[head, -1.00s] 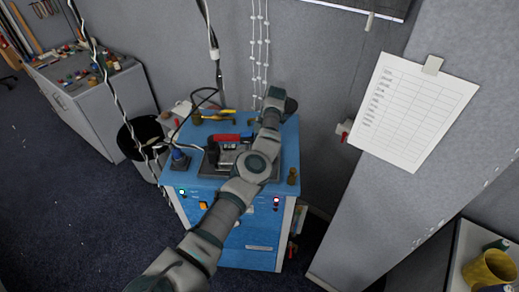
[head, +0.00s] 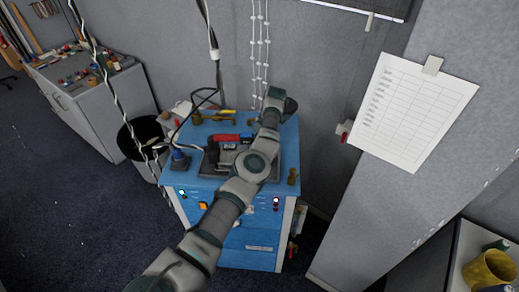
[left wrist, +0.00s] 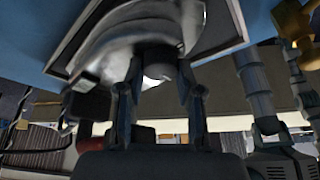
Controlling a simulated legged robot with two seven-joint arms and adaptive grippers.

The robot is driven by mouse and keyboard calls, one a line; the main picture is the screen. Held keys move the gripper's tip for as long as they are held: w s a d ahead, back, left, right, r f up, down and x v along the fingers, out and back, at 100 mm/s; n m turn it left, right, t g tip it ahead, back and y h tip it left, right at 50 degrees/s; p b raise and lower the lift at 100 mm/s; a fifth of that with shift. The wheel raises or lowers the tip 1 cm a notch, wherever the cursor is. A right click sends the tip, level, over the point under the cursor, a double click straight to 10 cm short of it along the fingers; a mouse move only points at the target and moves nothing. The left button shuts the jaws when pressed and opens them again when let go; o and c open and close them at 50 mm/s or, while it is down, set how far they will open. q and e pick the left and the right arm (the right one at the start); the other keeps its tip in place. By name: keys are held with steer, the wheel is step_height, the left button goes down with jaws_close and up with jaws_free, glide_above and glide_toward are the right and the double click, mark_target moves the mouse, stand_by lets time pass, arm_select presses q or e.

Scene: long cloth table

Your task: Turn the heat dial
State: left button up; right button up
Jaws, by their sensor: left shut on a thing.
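A clothes iron with a red and black handle (head: 230,138) sits on a dark plate on top of a blue cabinet (head: 205,185). In the left wrist view its silver body (left wrist: 115,45) fills the upper part. A small grey round knob (left wrist: 157,70), which looks like the heat dial, sits between my left fingers. My left gripper (left wrist: 160,82) is shut on this dial, one finger on each side. In the head view my left arm passes in front of the iron and hides the dial and fingertips. My right gripper is not in view.
A brass piece (head: 292,176) and a dark blue object (head: 179,160) stand on the cabinet top. A black cable runs near the iron. A black bin (head: 140,132) stands at the left. A wall panel with a paper sheet (head: 415,110) is at the right.

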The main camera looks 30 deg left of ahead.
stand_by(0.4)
arm_select(q)
steer(key=o, duration=1.2)
steer(key=shift+a, duration=0.1)
steer(key=shift+c, duration=0.2)
steer(key=shift+s, duration=0.1)
